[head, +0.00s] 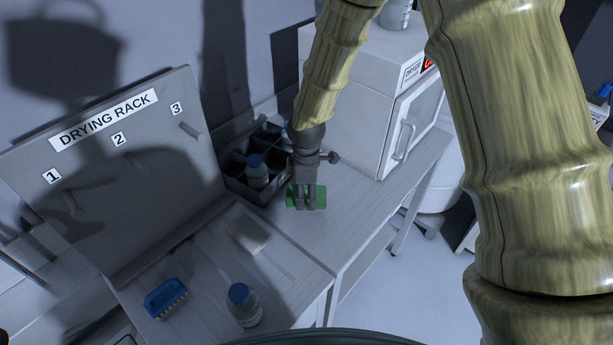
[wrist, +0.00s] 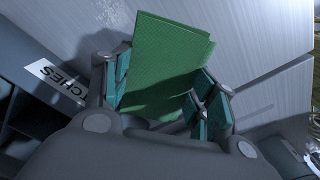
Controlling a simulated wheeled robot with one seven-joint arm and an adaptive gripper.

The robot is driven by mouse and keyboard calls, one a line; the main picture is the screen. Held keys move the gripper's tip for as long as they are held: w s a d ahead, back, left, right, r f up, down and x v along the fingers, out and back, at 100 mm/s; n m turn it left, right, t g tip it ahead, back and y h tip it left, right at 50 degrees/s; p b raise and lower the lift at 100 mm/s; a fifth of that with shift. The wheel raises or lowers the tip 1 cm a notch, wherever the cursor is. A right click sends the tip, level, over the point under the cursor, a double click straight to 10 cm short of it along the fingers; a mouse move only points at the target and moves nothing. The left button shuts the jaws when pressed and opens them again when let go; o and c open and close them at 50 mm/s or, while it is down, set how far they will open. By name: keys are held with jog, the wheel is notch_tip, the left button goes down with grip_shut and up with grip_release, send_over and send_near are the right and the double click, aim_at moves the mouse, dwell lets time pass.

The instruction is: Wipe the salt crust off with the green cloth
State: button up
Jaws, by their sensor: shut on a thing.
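The green cloth (head: 319,197) is between the fingers of my gripper (head: 307,204), at the right side of the dark crate. In the wrist view the folded cloth (wrist: 165,62) stands out past the fingers of my gripper (wrist: 168,95), which are shut on it. I cannot tell whether the cloth touches the bench top below. A pale patch (head: 254,236), which looks like the salt crust, lies on the left bench top in front of the drying rack board, apart from my gripper.
A dark divided crate (head: 236,187) holds blue-capped bottles. The drying rack (head: 110,165) with pegs rises at left. A white dryer cabinet (head: 365,95) stands behind right.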

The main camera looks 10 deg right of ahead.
notch_tip(320, 180, up, 3)
jog(key=shift+a+p, duration=0.15)
jog(key=shift+p, duration=0.7)
jog(key=shift+r+p, duration=0.8)
jog(key=shift+r, duration=0.3)
